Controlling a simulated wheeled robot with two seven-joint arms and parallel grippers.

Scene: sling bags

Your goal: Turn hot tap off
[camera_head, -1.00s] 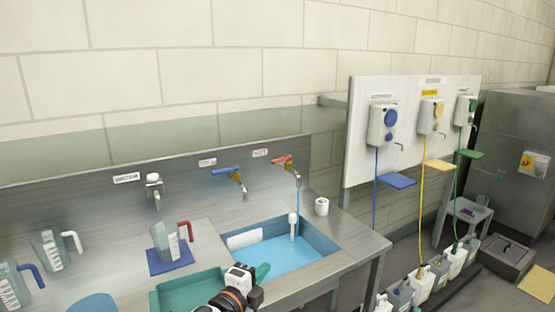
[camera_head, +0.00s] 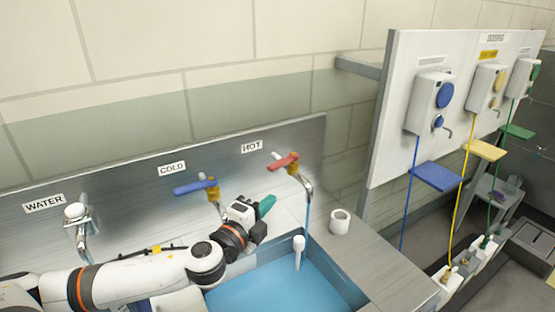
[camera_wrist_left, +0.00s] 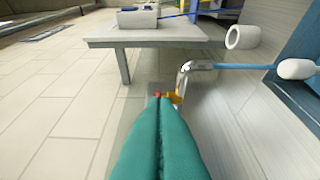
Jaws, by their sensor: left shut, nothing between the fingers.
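The hot tap has a red lever (camera_head: 283,161) on the back panel, under the HOT label, with a brass body and a chrome spout (camera_head: 306,185). A thin blue stream of water (camera_head: 307,216) runs from the spout into the sink. My left gripper (camera_head: 265,206), with teal fingers, is shut and empty, below and left of the hot tap, apart from it. My right gripper is out of view.
The cold tap with a blue lever (camera_head: 195,186) is just left of my gripper, behind my arm. The sink (camera_head: 285,282) holds blue water and a white upright pipe (camera_head: 298,252). A white cup (camera_head: 340,221) stands right of the tap. A dispenser board (camera_head: 385,130) stands further right.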

